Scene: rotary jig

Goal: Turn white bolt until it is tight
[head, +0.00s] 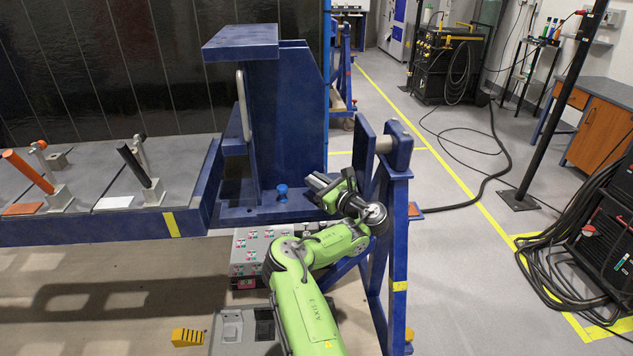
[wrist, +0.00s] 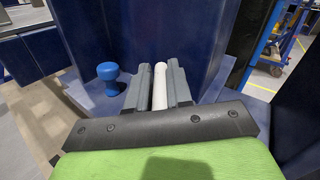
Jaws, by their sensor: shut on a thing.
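The white bolt (wrist: 160,84) shows in the wrist view as a pale rod with a rounded end, lying between my two grey fingers. My gripper (wrist: 158,76) is shut on it. In the head view my gripper (head: 318,182) is at the blue jig, beside the tall blue upright, and the bolt cannot be made out there. Where the bolt meets the jig is hidden, so its tightness cannot be seen.
A blue knob (head: 282,193) stands on the jig base left of my gripper; it also shows in the wrist view (wrist: 108,75). A blue support frame (head: 393,190) stands close on the right. A table with clamps (head: 110,185) is at the left.

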